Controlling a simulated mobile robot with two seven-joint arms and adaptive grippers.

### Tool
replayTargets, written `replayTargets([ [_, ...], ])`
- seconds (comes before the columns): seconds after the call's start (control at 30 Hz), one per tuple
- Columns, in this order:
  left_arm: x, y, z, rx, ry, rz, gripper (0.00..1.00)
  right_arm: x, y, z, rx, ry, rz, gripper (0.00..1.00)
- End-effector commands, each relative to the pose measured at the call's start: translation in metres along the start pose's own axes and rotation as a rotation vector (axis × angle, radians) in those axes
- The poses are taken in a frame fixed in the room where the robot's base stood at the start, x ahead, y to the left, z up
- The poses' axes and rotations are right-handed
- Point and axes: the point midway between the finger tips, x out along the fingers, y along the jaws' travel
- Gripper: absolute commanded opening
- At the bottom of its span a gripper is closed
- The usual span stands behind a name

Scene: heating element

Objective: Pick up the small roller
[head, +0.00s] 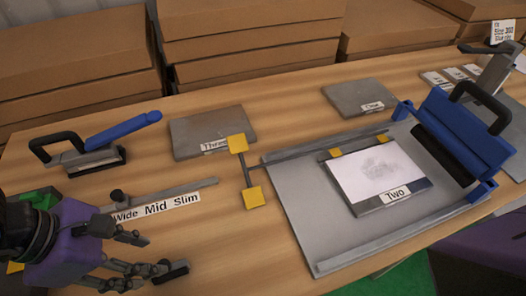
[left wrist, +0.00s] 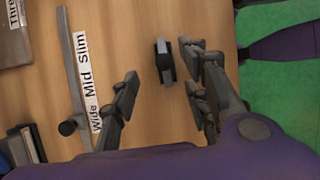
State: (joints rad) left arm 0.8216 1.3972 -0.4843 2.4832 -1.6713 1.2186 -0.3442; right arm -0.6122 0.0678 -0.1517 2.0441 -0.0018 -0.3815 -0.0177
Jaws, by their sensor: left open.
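A hand tool with a black handle, a blue bar and a dark base (head: 95,160) lies at the left of the table in the head view. Part of a blue and black item (left wrist: 28,143) shows at the lower left of the left wrist view. A small dark piece (left wrist: 164,61) lies on the table; it also shows in the head view (head: 171,271). I cannot tell for sure which is the small roller. My left gripper (head: 148,253) is open and empty at the lower left. In the left wrist view its fingers (left wrist: 160,90) are spread, with the dark piece ahead between them.
A bar with a "Wide Mid Slim" label (head: 157,207) lies beside my left gripper. A grey plate (head: 300,225) carries a blue frame with a black roller (head: 445,155) and a sheet marked "Two" (head: 380,175). Cardboard boxes (head: 250,45) line the back.

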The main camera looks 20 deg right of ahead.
Motion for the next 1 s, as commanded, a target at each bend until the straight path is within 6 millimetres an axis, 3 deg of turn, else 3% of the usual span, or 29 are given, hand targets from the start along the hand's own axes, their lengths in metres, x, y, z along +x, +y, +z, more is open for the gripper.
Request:
replayTargets([
  [0.1, 0.005, -0.002, -0.009, 0.016, 0.034, -0.009, 0.42, 0.002, 0.001, -0.002, -0.004, 0.005, 0.0, 0.4],
  [0.37, 0.034, -0.001, -0.009, 0.017, 0.03, -0.01, 0.42, 0.002, 0.006, 0.003, -0.014, -0.007, 0.005, 0.4],
  [0.63, 0.072, 0.0, -0.011, 0.015, 0.029, -0.011, 0.42, 0.0, 0.001, -0.002, -0.006, 0.001, 0.0, 0.4],
  [0.93, 0.078, 0.001, -0.012, 0.015, 0.03, -0.009, 0.42, 0.0, 0.001, -0.002, -0.005, 0.001, 0.0, 0.4],
  [1.0, 0.078, 0.001, -0.012, 0.015, 0.03, -0.009, 0.34, 0.001, 0.001, -0.001, -0.005, 0.0, 0.0, 0.4],
])
